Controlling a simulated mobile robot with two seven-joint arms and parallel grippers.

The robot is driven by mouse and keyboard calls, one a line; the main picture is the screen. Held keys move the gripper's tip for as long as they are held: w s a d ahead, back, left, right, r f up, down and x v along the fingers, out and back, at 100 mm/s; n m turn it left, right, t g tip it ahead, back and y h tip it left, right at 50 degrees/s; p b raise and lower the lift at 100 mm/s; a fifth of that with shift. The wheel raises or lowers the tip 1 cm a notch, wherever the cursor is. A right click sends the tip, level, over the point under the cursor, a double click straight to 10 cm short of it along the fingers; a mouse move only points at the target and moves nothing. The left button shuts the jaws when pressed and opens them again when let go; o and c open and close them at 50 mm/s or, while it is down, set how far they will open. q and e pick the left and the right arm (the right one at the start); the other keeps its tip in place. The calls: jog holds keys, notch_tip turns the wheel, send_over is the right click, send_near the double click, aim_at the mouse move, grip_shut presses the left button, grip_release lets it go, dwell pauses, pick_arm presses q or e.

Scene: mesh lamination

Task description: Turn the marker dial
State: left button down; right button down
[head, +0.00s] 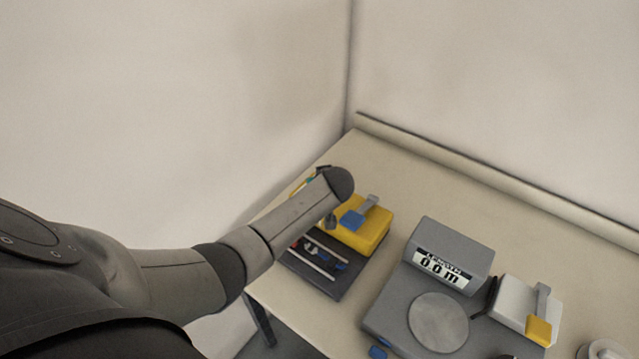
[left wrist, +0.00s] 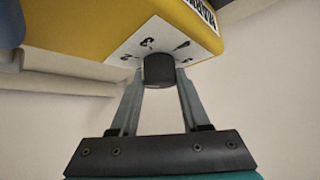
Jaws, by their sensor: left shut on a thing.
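The yellow marker box (head: 360,232) stands on a dark tray at the left end of the table, with a blue and grey lever on top. In the left wrist view the yellow box (left wrist: 85,30) fills the upper left, with a white numbered plate (left wrist: 150,42) on its face. The dark round marker dial (left wrist: 158,69) sticks out of that plate. My left gripper (left wrist: 158,88) is shut on the dial, one finger on each side. In the head view my left arm hides the gripper and dial. My right gripper is not in view.
The dark tray (head: 352,280) holds several small tools beside the box. A grey device (head: 455,255) with a display and round plate stands to the right. A white box (head: 520,308) with a yellow-tipped lever is further right. The table's back (head: 420,165) is clear.

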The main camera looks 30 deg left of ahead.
pick_arm(q)
jog(key=shift+n+g+y, duration=0.3)
jog(key=shift+n+g, duration=0.1)
jog(key=shift+n, duration=0.2)
jog(key=shift+b, duration=0.35)
jog(key=shift+c, duration=1.9)
grip_release()
jog(key=shift+s+d+r+p, duration=0.3)
jog(key=shift+d+r, duration=0.1)
jog(key=shift+r, duration=0.15)
jog(key=p+v, duration=0.2)
jog(key=v, duration=1.1)
jog(key=shift+d+r, duration=0.25)
jog(key=shift+d, duration=0.05)
